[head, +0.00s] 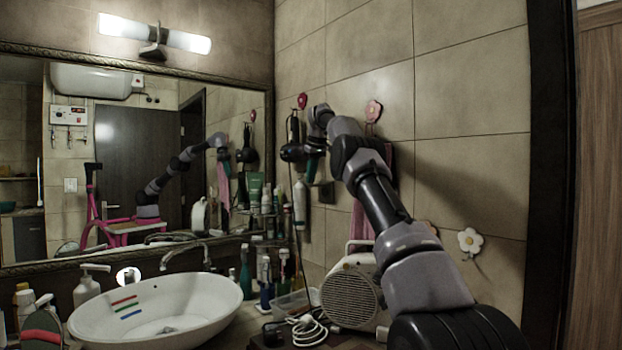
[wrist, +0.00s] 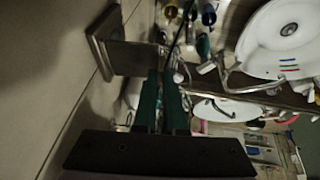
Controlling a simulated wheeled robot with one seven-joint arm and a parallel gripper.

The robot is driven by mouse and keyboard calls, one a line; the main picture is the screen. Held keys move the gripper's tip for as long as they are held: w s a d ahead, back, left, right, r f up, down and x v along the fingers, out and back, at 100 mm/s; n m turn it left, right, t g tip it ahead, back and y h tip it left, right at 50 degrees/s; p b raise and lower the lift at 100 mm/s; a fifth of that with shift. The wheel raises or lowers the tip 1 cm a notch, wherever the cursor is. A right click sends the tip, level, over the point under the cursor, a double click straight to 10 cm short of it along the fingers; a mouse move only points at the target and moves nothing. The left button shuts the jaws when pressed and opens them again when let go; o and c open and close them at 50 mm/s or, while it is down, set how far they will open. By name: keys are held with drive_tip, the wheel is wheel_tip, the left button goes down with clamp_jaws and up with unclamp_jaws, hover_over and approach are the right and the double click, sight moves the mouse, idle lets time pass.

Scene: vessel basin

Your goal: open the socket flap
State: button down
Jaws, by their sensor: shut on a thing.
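The wall socket (head: 327,193) is a small dark box on the tiled wall, just below my gripper (head: 313,170). In the wrist view the socket's grey frame (wrist: 98,48) sits against the wall. Its flap (wrist: 133,58) stands out from the wall and reaches to the teal fingertips of my gripper (wrist: 162,76). The fingers point down and are shut on the flap's outer edge. The exact contact is dark and partly hidden by the fingers.
A hair dryer (head: 292,150) hangs on the wall left of my gripper. A white basin (head: 160,312), bottles (head: 265,280) and a round-grilled heater (head: 353,298) stand on the counter below. A mirror (head: 130,170) covers the left wall.

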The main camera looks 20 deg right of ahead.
idle(0.4)
drive_tip(key=c, duration=1)
unclamp_jaws()
drive_tip(key=shift+s+r, duration=0.1)
drive_tip(key=shift+r, duration=0.05)
drive_tip(key=s, duration=0.4)
drive_tip(key=s+r, duration=0.1)
drive_tip(key=s, duration=0.3)
drive_tip(key=s+d+r, duration=0.1)
drive_tip(key=s, duration=0.4)
drive_tip(key=shift+d+r, duration=0.1)
drive_tip(key=shift+r, duration=0.1)
